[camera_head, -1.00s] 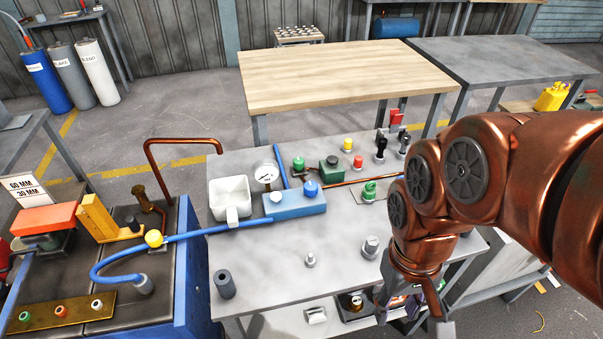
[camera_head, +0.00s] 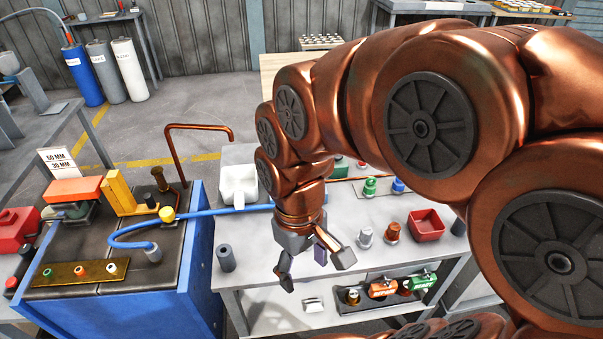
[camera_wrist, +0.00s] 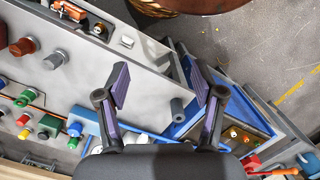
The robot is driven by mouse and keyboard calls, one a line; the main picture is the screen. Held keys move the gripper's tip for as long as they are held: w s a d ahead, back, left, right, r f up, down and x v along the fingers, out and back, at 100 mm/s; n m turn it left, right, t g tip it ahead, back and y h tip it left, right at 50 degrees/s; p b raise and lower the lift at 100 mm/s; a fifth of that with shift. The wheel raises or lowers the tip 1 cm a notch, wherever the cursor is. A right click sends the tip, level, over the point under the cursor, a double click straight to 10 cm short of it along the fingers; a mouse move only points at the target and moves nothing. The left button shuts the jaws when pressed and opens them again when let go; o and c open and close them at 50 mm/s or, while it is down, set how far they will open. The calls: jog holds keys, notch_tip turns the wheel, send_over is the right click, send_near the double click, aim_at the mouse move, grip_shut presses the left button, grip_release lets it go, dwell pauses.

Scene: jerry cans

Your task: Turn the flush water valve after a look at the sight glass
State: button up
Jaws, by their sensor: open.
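No label in view says which part is the flush water valve or the sight glass. My gripper (camera_head: 316,270) is open and empty, pointing down over the bench's front edge. It also shows in the wrist view (camera_wrist: 158,72), its purple pads apart.
A white jug-like cup (camera_head: 239,185) and a dark grey cylinder (camera_head: 226,257) stand on the bench's left. A red bin (camera_head: 425,225) stands at right. A lower shelf holds orange and green items. The blue cart (camera_head: 185,290) is at left; floor lies behind it.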

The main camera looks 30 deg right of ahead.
jog(key=w+d+n+t+p, duration=0.1)
jog(key=w+d+n, duration=0.25)
jog(key=w, duration=0.75)
jog(key=w+d+n, duration=0.3)
jog(key=w+d, duration=0.1)
jog(key=w, duration=0.7)
jog(key=w+d+f, duration=0.2)
jog(key=w+d, duration=0.1)
jog(key=d, duration=0.2)
jog(key=w+d+f+n+p, duration=0.1)
jog(key=w+d+f, duration=0.1)
jog(key=w+d, duration=0.2)
jog(key=w+d+f+n, duration=0.1)
jog(key=w+d+f, duration=0.2)
jog(key=d, duration=0.3)
jog(key=shift+w+d+f+t+p, duration=0.1)
jog(key=shift+w+d+t+p, duration=0.05)
jog(key=shift+d+t+p, duration=0.15)
jog(key=shift+w+d+f, duration=0.1)
jog(key=shift+d+f, duration=0.2)
jog(key=shift+d, duration=0.15)
jog(key=shift+f+p, duration=1.25)
jog(key=shift+f, duration=2.55)
jog(key=shift+c, duration=0.4)
jog(key=c, duration=1.1)
